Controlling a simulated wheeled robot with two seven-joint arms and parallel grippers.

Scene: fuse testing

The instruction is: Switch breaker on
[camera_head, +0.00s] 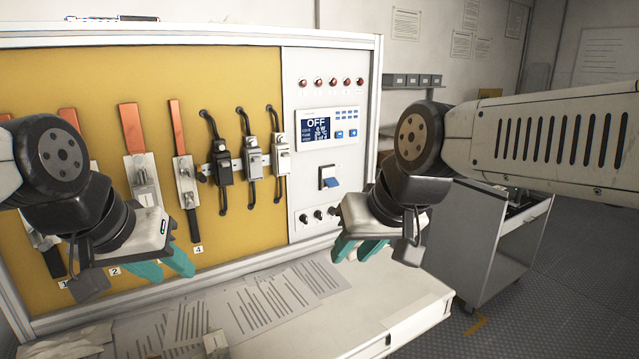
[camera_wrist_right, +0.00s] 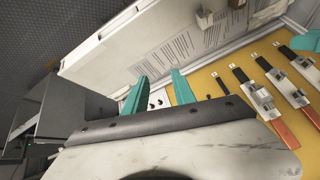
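The control panel (camera_head: 325,130) is a pale upright strip at the right of the yellow board. Its display (camera_head: 317,128) reads OFF. Below it is a switch with a blue rocker (camera_head: 331,182), which I take to be the breaker. My right gripper (camera_head: 357,252) is below and in front of this switch, apart from it, with its teal fingers spread and empty. Those fingers also show apart in the right wrist view (camera_wrist_right: 160,90). My left gripper (camera_head: 170,268) is in front of the lower yellow board, its two teal fingers apart and empty.
The yellow board (camera_head: 90,100) carries several fuse bars with orange ends and black clips with cables. Red lights (camera_head: 333,82) and black knobs (camera_head: 318,215) sit on the panel. Papers (camera_head: 265,305) lie on the white bench (camera_head: 400,295). A grey cart (camera_head: 480,235) stands at the right.

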